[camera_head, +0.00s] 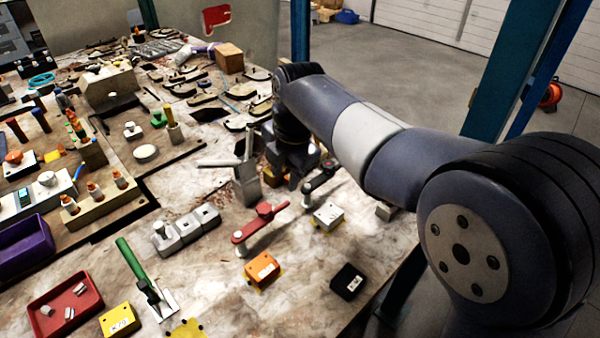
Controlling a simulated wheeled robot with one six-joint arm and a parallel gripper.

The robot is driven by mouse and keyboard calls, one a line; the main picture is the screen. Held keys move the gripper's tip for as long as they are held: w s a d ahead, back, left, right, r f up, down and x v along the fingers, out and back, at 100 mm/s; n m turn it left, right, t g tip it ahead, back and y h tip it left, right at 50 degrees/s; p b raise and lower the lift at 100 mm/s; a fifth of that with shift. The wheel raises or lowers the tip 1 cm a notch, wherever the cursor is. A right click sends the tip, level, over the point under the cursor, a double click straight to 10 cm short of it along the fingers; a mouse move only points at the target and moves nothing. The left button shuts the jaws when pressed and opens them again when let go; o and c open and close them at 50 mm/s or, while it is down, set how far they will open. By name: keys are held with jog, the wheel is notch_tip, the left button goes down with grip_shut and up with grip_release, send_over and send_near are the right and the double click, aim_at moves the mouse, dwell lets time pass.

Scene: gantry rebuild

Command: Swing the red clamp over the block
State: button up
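The red clamp (262,222) is a flat red arm with a dark knob, standing on the marbled table near the middle of the view. Its arm slants from lower left to upper right. An orange block (262,269) sits just in front of it, and the clamp arm does not lie over that block. A white block (328,216) sits to the right of the clamp, apart from it. My gripper (292,168) hangs low behind the clamp, below my dark wrist. Its fingers are small and partly hidden, so their opening is unclear.
A grey upright bracket with a lever (246,178) stands left of my gripper. A dark-handled clamp (320,179) stands to the right. A black block (348,281), a green-handled clamp (140,270) and a red tray (65,306) lie nearer.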

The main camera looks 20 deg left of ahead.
aim_at(281, 205)
jog(key=f, duration=0.3)
jog(key=w+a+f, duration=0.1)
jog(key=f, duration=0.6)
jog(key=shift+w+a+f, duration=0.2)
jog(key=shift+a+f, duration=0.1)
jog(key=shift+a, duration=0.1)
jog(key=shift+c, duration=0.3)
grip_shut()
